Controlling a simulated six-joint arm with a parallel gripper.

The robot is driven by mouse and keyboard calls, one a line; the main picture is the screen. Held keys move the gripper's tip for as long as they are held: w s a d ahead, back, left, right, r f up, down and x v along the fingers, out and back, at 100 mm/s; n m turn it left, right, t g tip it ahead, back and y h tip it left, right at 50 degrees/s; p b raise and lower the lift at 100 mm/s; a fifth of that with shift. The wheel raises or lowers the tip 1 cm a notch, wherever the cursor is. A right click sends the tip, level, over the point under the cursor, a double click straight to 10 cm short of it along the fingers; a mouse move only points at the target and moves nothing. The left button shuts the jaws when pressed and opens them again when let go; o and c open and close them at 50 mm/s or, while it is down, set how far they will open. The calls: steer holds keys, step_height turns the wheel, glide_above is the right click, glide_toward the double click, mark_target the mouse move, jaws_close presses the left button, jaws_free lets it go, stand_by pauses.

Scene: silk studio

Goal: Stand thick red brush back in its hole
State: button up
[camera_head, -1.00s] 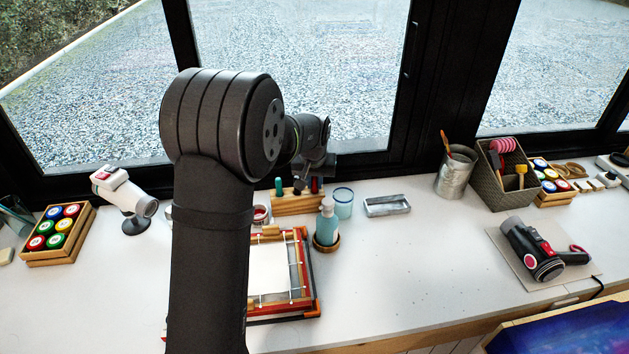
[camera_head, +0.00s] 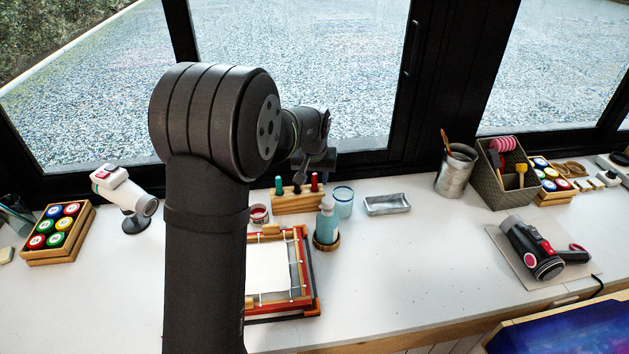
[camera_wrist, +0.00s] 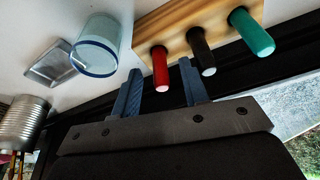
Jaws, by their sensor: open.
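The thick red brush (camera_wrist: 160,69) stands upright in the wooden block (camera_wrist: 180,22), beside a black brush (camera_wrist: 203,52) and a green brush (camera_wrist: 252,34). In the head view the red brush (camera_head: 314,181) is at the right end of the block (camera_head: 292,203). My gripper (camera_wrist: 161,76) is open, its two blue-grey fingers apart. The red handle's end shows between the fingers in the wrist view. I cannot tell any contact. The holes themselves and the brushes' lower ends are hidden.
A blue-rimmed glass (camera_head: 342,202) stands close right of the block, with a metal tray (camera_head: 387,205) beyond it. A bottle (camera_head: 327,222) stands in front. A wooden frame (camera_head: 305,265) lies nearer. The window is behind. The counter's middle right is clear.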

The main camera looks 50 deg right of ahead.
steer(key=v, duration=1.5)
steer(key=shift+d, duration=0.1)
steer(key=x, duration=1.7)
steer(key=shift+f, duration=0.15)
